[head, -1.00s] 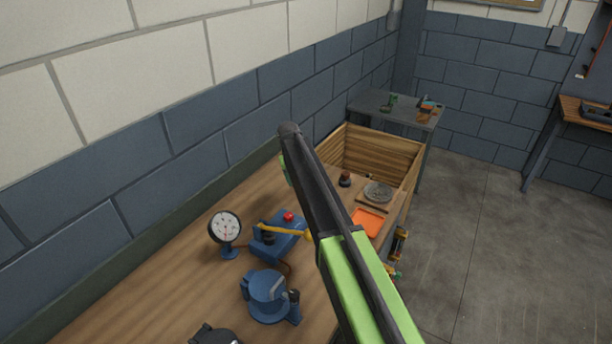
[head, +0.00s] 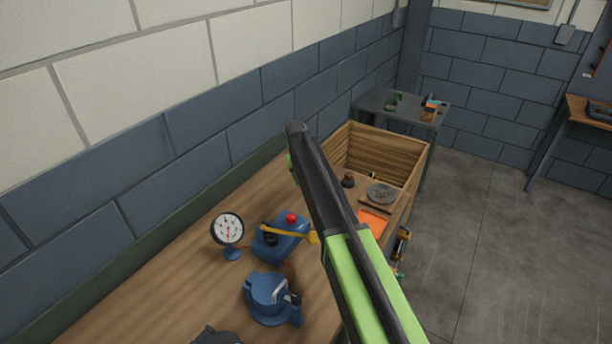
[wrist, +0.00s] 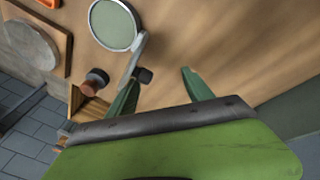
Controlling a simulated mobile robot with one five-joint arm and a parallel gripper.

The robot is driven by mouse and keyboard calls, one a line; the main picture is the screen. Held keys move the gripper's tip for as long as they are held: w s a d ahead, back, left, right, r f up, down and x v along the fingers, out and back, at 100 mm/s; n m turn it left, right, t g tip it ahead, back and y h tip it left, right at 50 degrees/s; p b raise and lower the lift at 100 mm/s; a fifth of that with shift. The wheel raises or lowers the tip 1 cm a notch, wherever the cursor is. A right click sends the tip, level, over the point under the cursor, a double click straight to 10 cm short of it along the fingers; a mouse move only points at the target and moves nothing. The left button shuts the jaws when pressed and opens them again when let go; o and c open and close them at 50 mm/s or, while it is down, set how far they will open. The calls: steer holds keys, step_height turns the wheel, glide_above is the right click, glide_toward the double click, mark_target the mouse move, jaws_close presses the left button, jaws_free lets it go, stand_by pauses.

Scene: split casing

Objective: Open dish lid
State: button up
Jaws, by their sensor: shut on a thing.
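In the wrist view a round, silver-rimmed thing with a pale green face (wrist: 112,24), probably the dish with its lid, lies over the bench. A grey arm (wrist: 134,58) runs from its rim to a black knob (wrist: 143,75) by my left fingertip. My gripper (wrist: 162,78) has its green fingers some way apart around this end and is shut on it, though the contact on the right finger is not clear. I cannot tell whether the lid is lifted. In the head view my dark and green arm hides the dish and my fingers.
The bench (head: 165,290) carries a dial gauge (head: 228,231), a blue device with a yellow lever (head: 280,245), a blue vise-like piece (head: 268,296), an orange tray (head: 371,221) and a grey disc (head: 381,194).

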steer(key=p+v, duration=1.5)
steer(key=v, duration=0.2)
steer(key=shift+s, duration=0.3)
steer(key=shift+a, duration=0.2)
